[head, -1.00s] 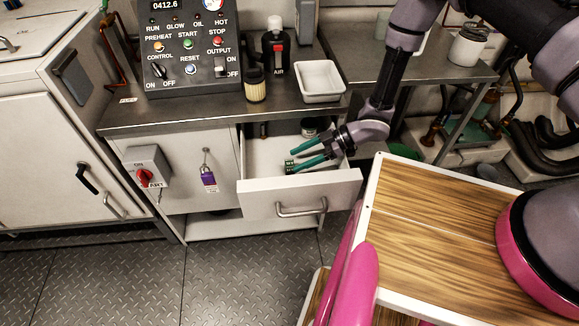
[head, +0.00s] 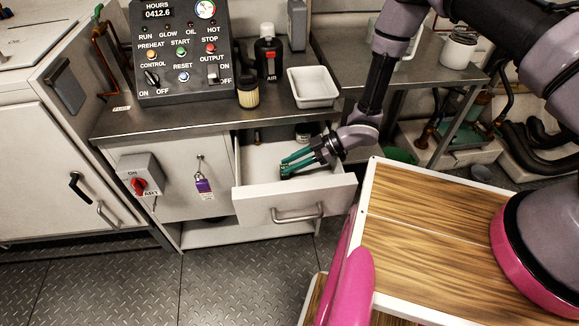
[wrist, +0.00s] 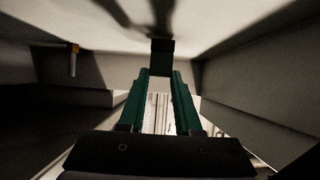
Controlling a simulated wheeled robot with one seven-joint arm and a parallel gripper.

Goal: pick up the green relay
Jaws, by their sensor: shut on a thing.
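My gripper (head: 285,169) reaches into the open drawer (head: 296,197) with its two green fingers close together. In the wrist view my gripper (wrist: 161,75) has its fingertips against the sides of a small dark block, the relay (wrist: 162,57). The relay also shows as a small dark shape at the fingertips in the head view (head: 284,174). Its green colour is hard to make out in the shade, and the fingers cover part of it. I cannot tell whether it touches the drawer floor.
The drawer's walls and front surround my gripper. A dark jar (head: 302,133) and a small brown item (head: 258,137) stand at the drawer's back. The counter above holds a white tray (head: 313,88), a tan filter (head: 248,92) and a black bottle (head: 268,55).

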